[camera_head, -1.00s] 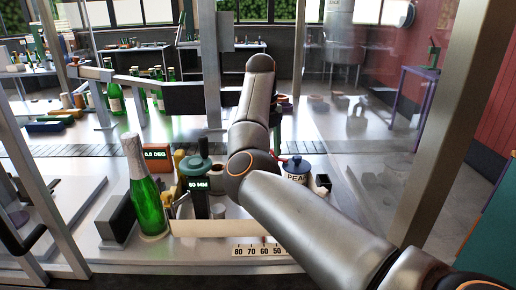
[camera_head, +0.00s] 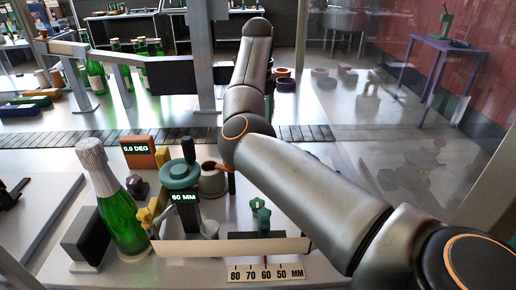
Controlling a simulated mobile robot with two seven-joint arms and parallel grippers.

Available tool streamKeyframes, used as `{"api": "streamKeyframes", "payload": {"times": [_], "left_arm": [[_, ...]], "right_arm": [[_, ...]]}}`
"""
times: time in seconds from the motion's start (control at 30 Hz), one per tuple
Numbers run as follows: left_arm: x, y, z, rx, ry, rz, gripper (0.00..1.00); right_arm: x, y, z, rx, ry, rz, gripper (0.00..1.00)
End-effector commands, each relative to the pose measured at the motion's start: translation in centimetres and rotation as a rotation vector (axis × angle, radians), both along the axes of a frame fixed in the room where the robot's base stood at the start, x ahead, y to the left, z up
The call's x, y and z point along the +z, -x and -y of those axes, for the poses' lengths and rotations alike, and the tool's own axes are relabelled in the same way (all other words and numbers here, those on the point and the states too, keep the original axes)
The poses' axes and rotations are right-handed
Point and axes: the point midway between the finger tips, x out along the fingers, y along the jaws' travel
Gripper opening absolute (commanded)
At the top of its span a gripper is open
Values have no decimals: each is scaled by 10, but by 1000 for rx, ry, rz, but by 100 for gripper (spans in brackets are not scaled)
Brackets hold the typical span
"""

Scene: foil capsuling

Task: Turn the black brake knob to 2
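A small dark knob (camera_head: 135,183) sits in front of the orange block with the green "0.0 DEG" display (camera_head: 138,150). It may be the brake knob, but I can read no number or pointer on it. A green handwheel (camera_head: 180,175) with a black upright handle stands to its right, above a "60 MM" display (camera_head: 184,198). My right arm crosses the view from the lower right to the top middle. I cannot make out its gripper, and no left arm or gripper shows.
A green foil-topped bottle (camera_head: 118,215) stands left of the handwheel, close to a grey block (camera_head: 92,235). A scale plate (camera_head: 265,272) lies at the front. A small green clamp (camera_head: 260,215) stands right of the handwheel. A conveyor (camera_head: 80,138) runs behind. My arm hides part of the bench.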

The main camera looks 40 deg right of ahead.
Motion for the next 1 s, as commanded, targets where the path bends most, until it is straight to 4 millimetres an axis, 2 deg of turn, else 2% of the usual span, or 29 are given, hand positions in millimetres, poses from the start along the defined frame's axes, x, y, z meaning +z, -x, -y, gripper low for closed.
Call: {"api": "streamKeyframes", "payload": {"times": [0.3, 0.5, 0.7, 0.93, 1.0], "left_arm": [[11, 0, -1, 0, -2, -2, 50], [15, 1, -1, -1, -3, -1, 50], [16, 1, -1, -1, -3, -1, 50], [16, 1, -1, -1, -3, -2, 50], [16, 1, -1, -1, -3, -2, 50]], "right_arm": [[-65, 1, 0, 0, 1, -4, 66], [-94, 1, 0, 0, 1, -2, 66], [-104, 0, 0, 0, -1, 1, 66], [-105, 0, 0, 0, 0, 1, 66], [-105, 0, 0, -1, 0, 1, 60]]}}
